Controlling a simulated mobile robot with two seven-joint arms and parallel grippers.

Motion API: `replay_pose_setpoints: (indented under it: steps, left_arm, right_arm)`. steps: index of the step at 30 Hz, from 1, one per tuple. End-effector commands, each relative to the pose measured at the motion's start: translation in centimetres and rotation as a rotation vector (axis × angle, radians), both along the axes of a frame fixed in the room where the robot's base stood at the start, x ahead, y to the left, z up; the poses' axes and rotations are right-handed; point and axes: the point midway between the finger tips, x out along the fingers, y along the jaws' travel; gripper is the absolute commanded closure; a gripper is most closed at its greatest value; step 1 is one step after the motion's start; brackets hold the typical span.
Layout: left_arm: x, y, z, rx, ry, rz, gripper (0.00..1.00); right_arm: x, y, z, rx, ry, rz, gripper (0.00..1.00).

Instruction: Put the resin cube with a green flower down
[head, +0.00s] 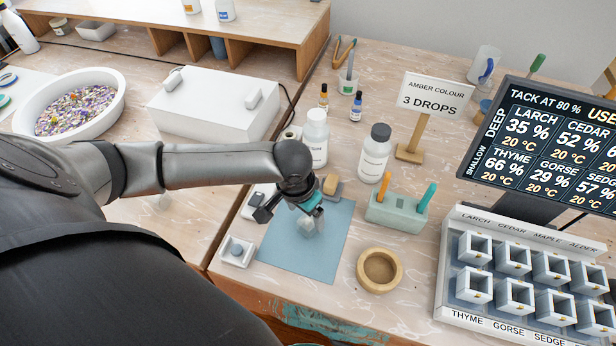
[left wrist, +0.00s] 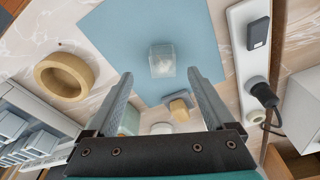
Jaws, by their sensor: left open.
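A small clear, whitish resin cube (left wrist: 162,62) sits on the blue mat (left wrist: 110,35); the green flower cannot be made out in it. In the head view the cube (head: 307,225) shows just below my left gripper (head: 311,213), partly hidden by it, over the mat (head: 335,240). In the left wrist view my left gripper (left wrist: 158,76) is open, its two fingers apart on either side of the cube's near end, with gaps visible on both sides. My right gripper is in neither view.
A wooden ring-shaped bowl (head: 380,270) stands right of the mat, with a pale green tool holder (head: 396,212) and white bottles (head: 374,155) behind. The mould rack (head: 475,318) is at the right.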

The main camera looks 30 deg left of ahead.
Motion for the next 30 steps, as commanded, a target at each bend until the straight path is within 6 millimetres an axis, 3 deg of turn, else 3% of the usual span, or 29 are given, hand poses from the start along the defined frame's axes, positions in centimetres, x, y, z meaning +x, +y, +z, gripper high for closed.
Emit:
replay_pose_setpoints:
  steps: [8,17,26,30]
  left_arm:
    - [0.5,0.0,-2.0,0.001,-0.002,0.0,0.12]
    - [1.5,0.2,-5.9,0.001,-0.001,0.0,0.12]
    - [1.6,0.2,-6.2,0.001,-0.001,-0.002,0.12]
    - [1.6,0.2,-6.2,0.001,-0.001,-0.001,0.27]
  right_arm:
    - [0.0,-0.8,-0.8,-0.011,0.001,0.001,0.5]
    - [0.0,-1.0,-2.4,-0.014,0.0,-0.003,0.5]
    - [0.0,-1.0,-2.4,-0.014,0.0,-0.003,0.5]
    - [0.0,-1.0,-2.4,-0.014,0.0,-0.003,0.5]
